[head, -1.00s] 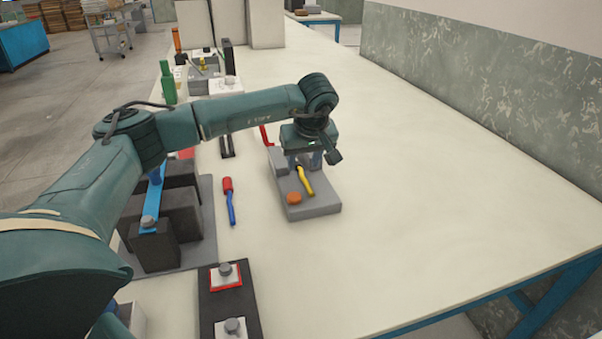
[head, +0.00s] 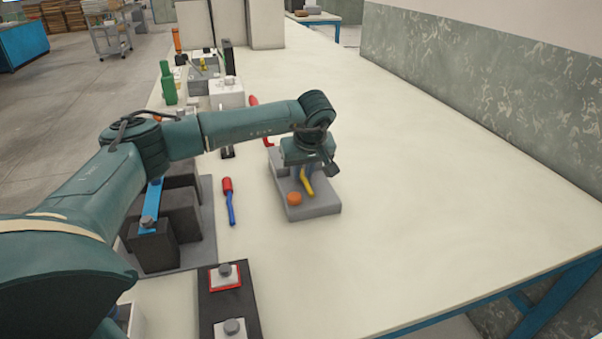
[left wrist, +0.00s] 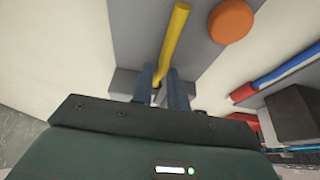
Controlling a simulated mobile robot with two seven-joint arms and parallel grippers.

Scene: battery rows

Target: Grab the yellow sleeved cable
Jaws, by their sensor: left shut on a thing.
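The yellow sleeved cable (head: 307,186) lies over a grey block-like base (head: 318,209) in the middle of the table. My left gripper (head: 308,170) points down at the cable's far end and is shut on it. In the left wrist view the yellow cable (left wrist: 173,45) runs up from between the two fingers (left wrist: 162,82). The held end is partly hidden by the fingers. My right gripper is not in view.
An orange round piece (head: 294,199) sits on the grey base beside the cable. A red-and-blue tool (head: 230,200) lies to the left. Dark blocks with a blue bar (head: 152,203) stand further left. The table's right side is clear.

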